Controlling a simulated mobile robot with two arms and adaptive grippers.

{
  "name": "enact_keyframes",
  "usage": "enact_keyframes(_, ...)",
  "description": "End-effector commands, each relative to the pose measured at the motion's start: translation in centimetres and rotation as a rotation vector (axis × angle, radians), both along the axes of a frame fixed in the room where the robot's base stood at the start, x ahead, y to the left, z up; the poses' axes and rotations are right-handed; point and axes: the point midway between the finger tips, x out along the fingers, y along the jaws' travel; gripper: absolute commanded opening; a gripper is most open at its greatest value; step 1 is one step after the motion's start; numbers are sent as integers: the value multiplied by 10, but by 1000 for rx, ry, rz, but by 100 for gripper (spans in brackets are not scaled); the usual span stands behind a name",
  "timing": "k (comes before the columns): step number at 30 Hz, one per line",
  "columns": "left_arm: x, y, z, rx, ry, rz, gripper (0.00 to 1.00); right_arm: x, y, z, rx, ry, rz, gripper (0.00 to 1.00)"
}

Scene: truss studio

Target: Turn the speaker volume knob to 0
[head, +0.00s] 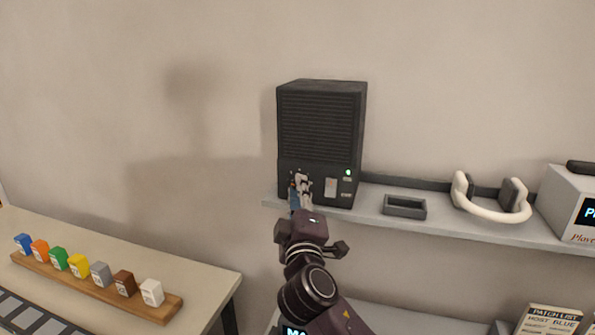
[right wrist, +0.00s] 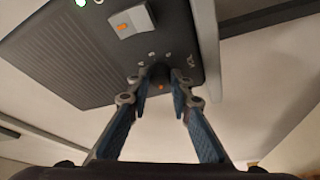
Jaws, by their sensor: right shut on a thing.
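The black speaker (head: 320,120) stands upright on the wall shelf, with a ribbed grille above a lower control panel. My right gripper (head: 301,182) reaches up to the lower left of that panel and hides the knob in the head view. In the right wrist view the dark volume knob (right wrist: 159,71) sits between the two blue-padded fingertips, which are shut on it. Small pale marks ring the knob, too small to read surely. A small orange mark (right wrist: 161,87) shows at the knob's edge. My left gripper is not in view.
A pale switch plate (head: 331,187) and a green light (head: 348,172) are right of the knob. On the shelf (head: 440,228) are a small dark tray (head: 404,207), white headphones (head: 492,212) and a white device (head: 572,205). A wooden rack (head: 95,288) holds coloured blocks at left.

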Motion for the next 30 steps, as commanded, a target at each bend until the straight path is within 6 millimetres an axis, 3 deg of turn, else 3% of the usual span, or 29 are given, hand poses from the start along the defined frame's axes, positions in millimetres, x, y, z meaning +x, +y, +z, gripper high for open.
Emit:
enact_keyframes(1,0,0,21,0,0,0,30,0,-1,9,-42,18,0,0)
enact_keyframes(3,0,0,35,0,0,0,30,0,-1,10,-106,38,0,0)
enact_keyframes(12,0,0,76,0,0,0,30,0,-1,8,-378,124,0,0)
enact_keyframes(30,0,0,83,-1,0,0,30,0,1,7,-852,275,1,0)
